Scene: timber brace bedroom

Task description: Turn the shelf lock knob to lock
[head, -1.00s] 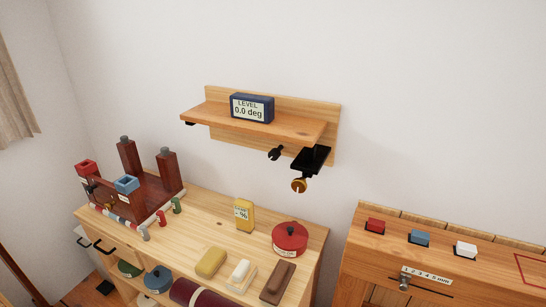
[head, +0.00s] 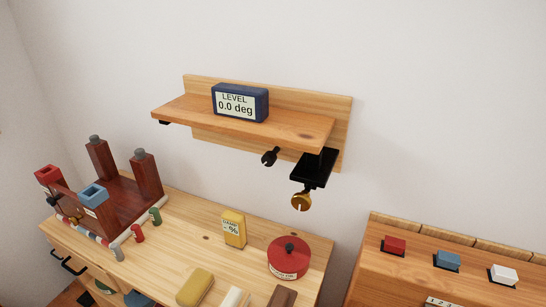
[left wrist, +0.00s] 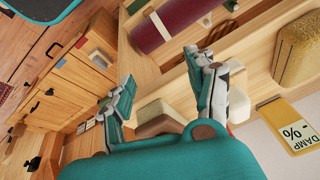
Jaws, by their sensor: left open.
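The wooden wall shelf (head: 290,124) carries a blue level display (head: 240,103) reading 0.0 deg. Under its right end is a black bracket (head: 316,168) with a brass lock knob (head: 301,202); the knob has a pale slot or mark on its face. A small black fork-shaped part (head: 270,157) sits under the shelf, left of the bracket. Neither gripper shows in the head view. In the left wrist view my left gripper (left wrist: 165,95) is open, its fingers apart above the bench area, and the knob is not visible there.
A wooden bench below holds a yellow damp meter (head: 234,229), a red round pot (head: 289,258) and a dark red timber frame (head: 125,190). A cabinet at the right carries red (head: 394,246), blue (head: 447,260) and white (head: 503,274) blocks. The wall around the shelf is clear.

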